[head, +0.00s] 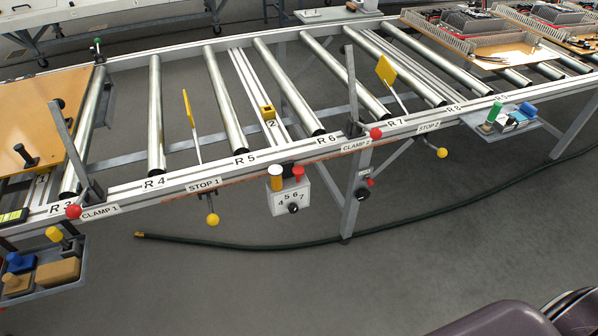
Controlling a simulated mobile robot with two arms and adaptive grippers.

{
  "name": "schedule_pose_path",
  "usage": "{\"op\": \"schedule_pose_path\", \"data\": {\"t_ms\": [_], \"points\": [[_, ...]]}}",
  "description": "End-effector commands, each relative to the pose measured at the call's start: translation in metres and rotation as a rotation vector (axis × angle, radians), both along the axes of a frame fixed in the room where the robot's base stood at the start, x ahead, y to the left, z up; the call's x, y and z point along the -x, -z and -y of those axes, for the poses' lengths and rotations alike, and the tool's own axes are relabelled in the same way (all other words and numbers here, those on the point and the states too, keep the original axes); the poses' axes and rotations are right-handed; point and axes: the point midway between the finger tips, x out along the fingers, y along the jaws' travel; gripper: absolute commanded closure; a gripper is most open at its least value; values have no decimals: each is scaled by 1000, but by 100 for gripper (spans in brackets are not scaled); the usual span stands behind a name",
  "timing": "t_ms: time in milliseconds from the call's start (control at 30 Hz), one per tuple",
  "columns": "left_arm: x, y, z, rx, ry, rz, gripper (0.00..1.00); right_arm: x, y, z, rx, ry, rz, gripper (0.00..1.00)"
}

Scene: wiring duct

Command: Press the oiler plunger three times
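I cannot tell for certain which part is the oiler plunger. A light grey box (289,198) hangs on the front rail between R5 and R6. A small grey shelf (533,129) at the right holds a green-topped cylinder (494,112) and a blue cylinder (527,110). Neither of my grippers shows in the head view.
The roller conveyor's front rail (227,165) crosses the view. Red-knobbed clamp levers (74,211) and yellow-knobbed stops (212,220) stick out from it. A tray of tools (45,277) is at lower left. A dark hose (260,247) lies on the otherwise clear floor.

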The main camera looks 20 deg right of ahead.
Motion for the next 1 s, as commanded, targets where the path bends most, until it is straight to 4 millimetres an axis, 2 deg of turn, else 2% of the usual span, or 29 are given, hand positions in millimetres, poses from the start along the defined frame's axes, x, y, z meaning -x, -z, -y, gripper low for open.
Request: {"op": "schedule_pose_path", "data": {"t_ms": [33, 267, 1000], "points": [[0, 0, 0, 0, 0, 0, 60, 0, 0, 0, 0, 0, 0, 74], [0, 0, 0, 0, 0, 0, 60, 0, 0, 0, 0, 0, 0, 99], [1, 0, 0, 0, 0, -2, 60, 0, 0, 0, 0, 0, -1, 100]]}}
